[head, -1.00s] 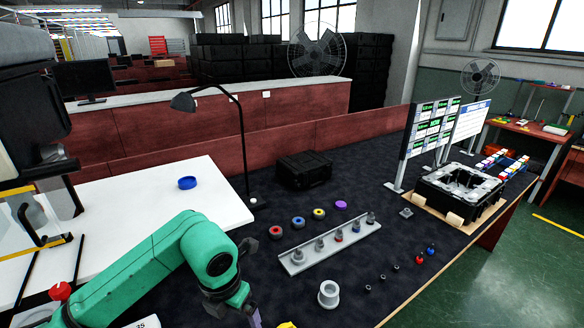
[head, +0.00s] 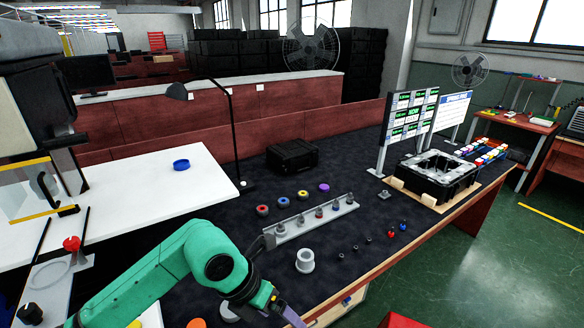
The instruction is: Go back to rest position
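My green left arm comes in from the lower left and bends down at the bottom of the head view. Its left gripper (head: 292,316) shows only as a pale purple finger at the bottom edge. The rest of it is cut off, so I cannot tell whether it is open or shut. It is in front of the dark table (head: 340,255), near its front edge. My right gripper is not in view.
A metal rail with several pegs (head: 310,222), coloured rings (head: 303,195) and a grey flanged cylinder (head: 305,261) are on the dark table. A black open case (head: 435,178) and display panels (head: 408,115) stand at the right. A lamp (head: 233,130) rises behind.

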